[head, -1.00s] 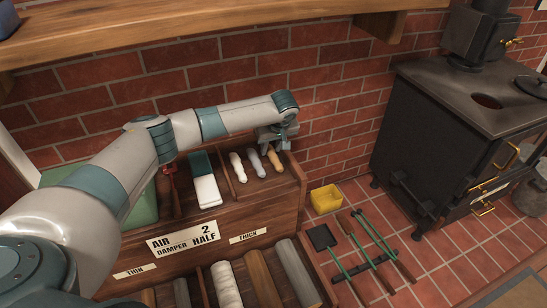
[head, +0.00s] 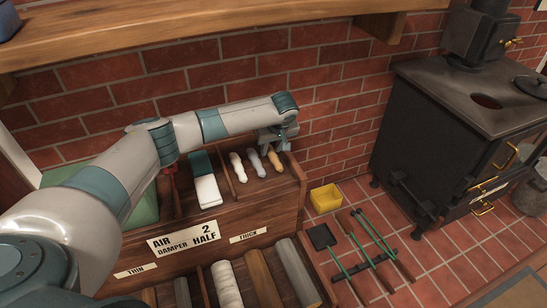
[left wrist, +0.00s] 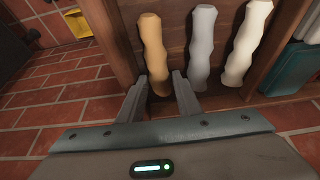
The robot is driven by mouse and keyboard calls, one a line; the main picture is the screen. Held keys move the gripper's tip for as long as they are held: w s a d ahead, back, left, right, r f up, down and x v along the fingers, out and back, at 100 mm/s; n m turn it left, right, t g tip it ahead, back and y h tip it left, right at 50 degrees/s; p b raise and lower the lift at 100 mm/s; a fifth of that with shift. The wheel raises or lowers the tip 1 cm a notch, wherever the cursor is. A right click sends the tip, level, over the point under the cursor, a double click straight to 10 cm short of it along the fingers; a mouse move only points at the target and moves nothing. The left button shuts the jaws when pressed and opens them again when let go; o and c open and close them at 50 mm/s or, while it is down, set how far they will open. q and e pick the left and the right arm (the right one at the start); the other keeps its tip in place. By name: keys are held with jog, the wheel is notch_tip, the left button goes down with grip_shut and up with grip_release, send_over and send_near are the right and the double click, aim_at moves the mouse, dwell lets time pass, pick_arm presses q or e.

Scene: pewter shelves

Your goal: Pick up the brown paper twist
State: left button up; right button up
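The brown paper twist (head: 274,156) is tan-orange and lies at the right end of a row of twists in the wooden rack's top compartment. It also shows in the left wrist view (left wrist: 153,45), left of the grey twist. My left gripper (head: 278,139) is over the far part of that row, close to the brown twist. In the left wrist view its two fingers (left wrist: 159,99) are apart, with the near end of the brown twist showing between and just beyond their tips. I cannot tell whether they touch it. My right gripper is not in view.
A grey twist (head: 255,162) and a white twist (head: 238,168) lie beside the brown one. A divider and a white-and-teal object (head: 206,190) are further left. A yellow bin (head: 325,199) stands right of the rack (head: 275,208). The brick wall (head: 230,75) is close behind.

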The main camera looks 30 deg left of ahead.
aim_at(272, 150)
pick_arm(q)
jog(key=shift+f, duration=0.1)
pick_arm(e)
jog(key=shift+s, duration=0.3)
pick_arm(q)
jog(key=shift+c, duration=0.3)
